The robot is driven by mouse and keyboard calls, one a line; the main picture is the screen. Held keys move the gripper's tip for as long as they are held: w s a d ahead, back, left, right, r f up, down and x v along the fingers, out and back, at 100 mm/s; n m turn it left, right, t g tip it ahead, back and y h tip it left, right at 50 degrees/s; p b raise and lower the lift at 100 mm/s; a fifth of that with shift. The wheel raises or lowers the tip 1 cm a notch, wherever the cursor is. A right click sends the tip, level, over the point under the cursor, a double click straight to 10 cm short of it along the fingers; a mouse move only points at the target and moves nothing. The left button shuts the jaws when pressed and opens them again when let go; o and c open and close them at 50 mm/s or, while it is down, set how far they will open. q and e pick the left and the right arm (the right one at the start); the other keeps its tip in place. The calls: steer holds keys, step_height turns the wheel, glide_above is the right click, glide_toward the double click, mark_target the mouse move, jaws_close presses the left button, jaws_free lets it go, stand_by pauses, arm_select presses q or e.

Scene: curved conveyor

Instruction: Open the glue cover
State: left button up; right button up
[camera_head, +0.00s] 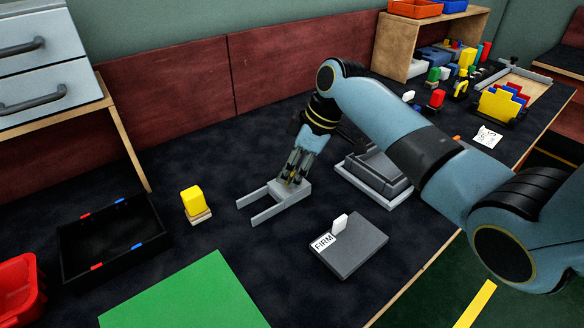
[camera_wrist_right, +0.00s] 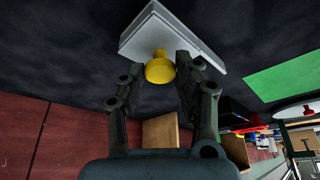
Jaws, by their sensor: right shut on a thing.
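My right gripper (camera_head: 293,178) points down at the solid end of a light grey U-shaped piece (camera_head: 262,213) on the dark table. In the right wrist view, my right gripper (camera_wrist_right: 172,68) is shut on a yellow knob (camera_wrist_right: 160,70), which joins a pale grey block (camera_wrist_right: 165,35). The knob is mostly hidden by the fingers in the head view. The grey piece appears to rest flat on the table. I cannot tell for sure which part is the glue cover. My left gripper is not in view.
A yellow block (camera_head: 193,200), a black tray (camera_head: 72,270) and a green mat (camera_head: 190,300) are to the left. Wooden shelves (camera_head: 430,35) stand at the back.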

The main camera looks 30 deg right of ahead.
jaws_close()
